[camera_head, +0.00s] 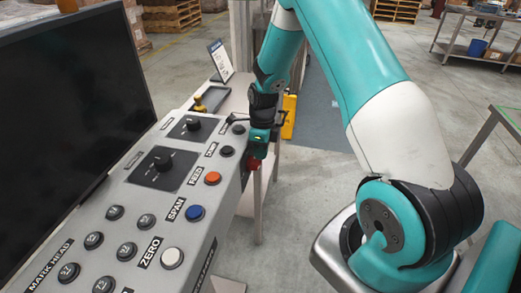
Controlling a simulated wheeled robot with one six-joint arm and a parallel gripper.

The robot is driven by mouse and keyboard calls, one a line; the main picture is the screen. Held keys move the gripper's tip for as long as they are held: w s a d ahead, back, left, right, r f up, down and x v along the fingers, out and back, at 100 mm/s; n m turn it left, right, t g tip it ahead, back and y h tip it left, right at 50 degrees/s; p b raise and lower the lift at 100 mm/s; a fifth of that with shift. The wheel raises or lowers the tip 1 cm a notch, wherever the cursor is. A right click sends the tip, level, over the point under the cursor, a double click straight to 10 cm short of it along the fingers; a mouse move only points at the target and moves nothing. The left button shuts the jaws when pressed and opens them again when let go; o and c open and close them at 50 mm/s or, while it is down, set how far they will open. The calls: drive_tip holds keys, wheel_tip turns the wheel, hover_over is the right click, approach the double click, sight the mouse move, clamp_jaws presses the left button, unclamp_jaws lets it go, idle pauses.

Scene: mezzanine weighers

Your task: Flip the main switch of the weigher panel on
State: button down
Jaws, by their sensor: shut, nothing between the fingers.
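The weigher panel (140,190) is a grey sloped console on the left, with labelled buttons and two black rotary knobs on dark plates, the nearer knob (163,161) and the farther knob (192,125). I cannot read which control is the main switch. A red part (253,164) shows at the panel's right side, partly hidden. My gripper (259,143) points down beside the panel's far right edge, just above the red part. It is shut and empty. Its fingertips are small and partly hidden, and I cannot tell whether they touch anything.
A black screen (75,90) stands behind the panel on the left. Orange (212,178), blue (195,212) and white (172,257) buttons line the near right edge. A small sign (220,60) stands beyond. Open floor lies right of the panel, with a metal table (478,48) far off.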

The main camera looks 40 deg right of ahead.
drive_tip(key=w+d+r, duration=0.2)
drive_tip(key=r, duration=0.4)
drive_tip(key=w+d+r, duration=0.1)
drive_tip(key=d+r, duration=0.1)
drive_tip(key=r, duration=0.4)
drive_tip(key=shift+w+d+r+p, duration=0.3)
drive_tip(key=shift+w+r+p, duration=0.05)
